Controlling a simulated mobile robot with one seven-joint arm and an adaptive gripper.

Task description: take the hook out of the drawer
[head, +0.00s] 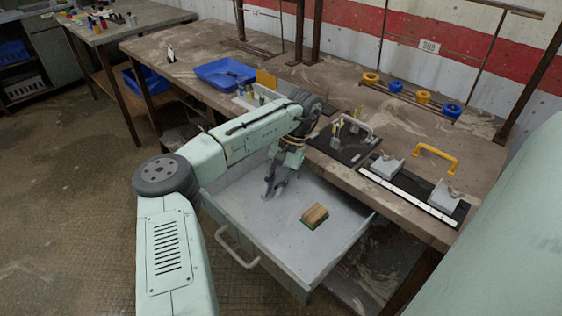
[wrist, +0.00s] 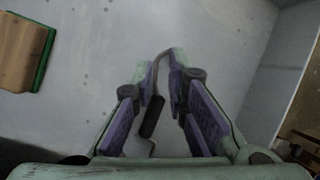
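The drawer (head: 236,215) is pulled out below the bench, and my gripper (head: 270,192) reaches down into it, left of the middle. In the wrist view my gripper (wrist: 163,75) is open, with a gap between its two purple-padded fingers. The hook (wrist: 152,117), a thin bent grey rod with a dark sleeve, lies on the drawer floor in line with this gap. Its curved end shows between the fingertips. Whether the fingers touch it cannot be told. In the head view the hook is not clear behind my gripper.
A wood-and-green brush-like block (head: 315,216) lies in the drawer, right of my gripper; it also shows in the wrist view (wrist: 22,52). The drawer walls surround my gripper. The bench edge (head: 400,212) overhangs the drawer's back. A blue tray (head: 224,72) sits on the bench.

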